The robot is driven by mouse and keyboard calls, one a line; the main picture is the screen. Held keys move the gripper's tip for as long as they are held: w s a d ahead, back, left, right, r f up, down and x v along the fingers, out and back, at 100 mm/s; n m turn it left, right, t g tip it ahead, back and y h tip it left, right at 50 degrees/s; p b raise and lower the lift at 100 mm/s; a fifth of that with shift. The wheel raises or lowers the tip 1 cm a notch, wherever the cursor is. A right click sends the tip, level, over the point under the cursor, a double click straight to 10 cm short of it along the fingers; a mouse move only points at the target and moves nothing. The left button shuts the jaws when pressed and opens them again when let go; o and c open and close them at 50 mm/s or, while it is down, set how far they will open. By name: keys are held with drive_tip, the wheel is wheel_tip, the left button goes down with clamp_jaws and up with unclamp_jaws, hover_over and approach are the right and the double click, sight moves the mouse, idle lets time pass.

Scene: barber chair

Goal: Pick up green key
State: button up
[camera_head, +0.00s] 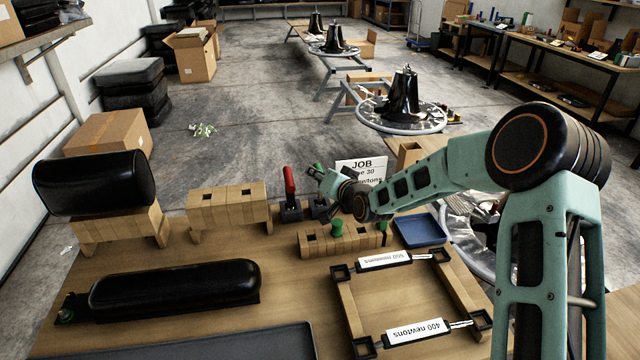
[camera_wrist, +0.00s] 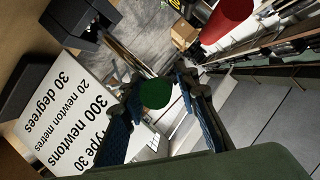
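A green key's rounded head (camera_wrist: 155,93) shows between the two fingers of my gripper (camera_wrist: 160,88) in the wrist view. The fingers stand apart on either side of it, with a narrow gap seen on the right; firm contact does not show. In the head view, my gripper (camera_head: 322,178) is beside the red-handled key (camera_head: 289,182), above a small black holder (camera_head: 320,209), with a bit of green at its fingers. The lower part of the green key is hidden. The red handle also shows in the wrist view (camera_wrist: 228,17).
A low wooden block (camera_head: 318,247) holding green pegs (camera_head: 337,228) stands in front of my gripper. A blue tray (camera_head: 420,230) is to its right. A white job sign (camera_head: 362,166) stands close behind my gripper. Black padded parts (camera_head: 175,285) lie at the left.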

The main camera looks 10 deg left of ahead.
clamp_jaws()
drive_tip(key=shift+r, duration=0.15)
